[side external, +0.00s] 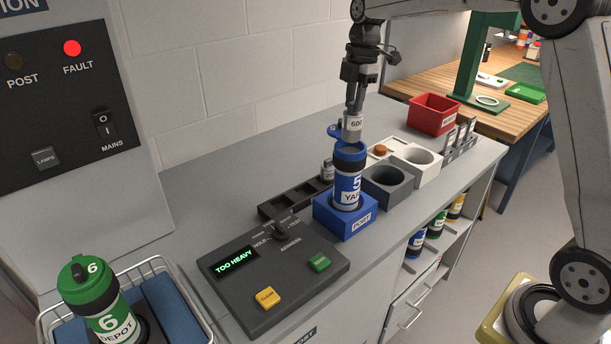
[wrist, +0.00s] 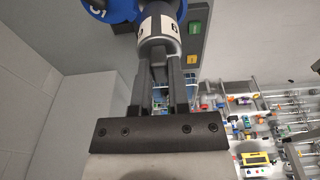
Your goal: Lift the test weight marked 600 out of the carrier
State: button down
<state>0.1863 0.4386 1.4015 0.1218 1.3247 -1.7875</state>
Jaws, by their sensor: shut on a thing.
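The test weight marked 600 (side external: 353,125) is a grey cylinder with a white label. My gripper (side external: 354,108) is shut on its top and holds it upright just above the open mouth of the blue carrier marked 5 (side external: 348,175). The carrier stands upright in the blue post block (side external: 345,217), and its blue lid is swung open at the back left. In the wrist view the weight (wrist: 158,28) sits between the fingertips of my gripper (wrist: 160,58), with part of the blue lid (wrist: 115,10) beyond it. Whether the weight's lower end is fully clear of the rim is hard to tell.
The console (side external: 270,270) in front reads TOO HEAVY. A dark slotted rack (side external: 290,200) holds a small weight left of the carrier. Grey (side external: 388,185) and white (side external: 418,165) holders and a red bin (side external: 433,113) stand to the right. A green carrier (side external: 100,305) is front left.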

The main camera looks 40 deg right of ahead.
notch_tip(320, 180, up, 7)
jog(key=shift+f, duration=0.2)
jog(key=shift+r, duration=0.2)
dwell(0.6)
notch_tip(320, 180, up, 11)
jog(key=shift+f, duration=0.2)
dwell(1.5)
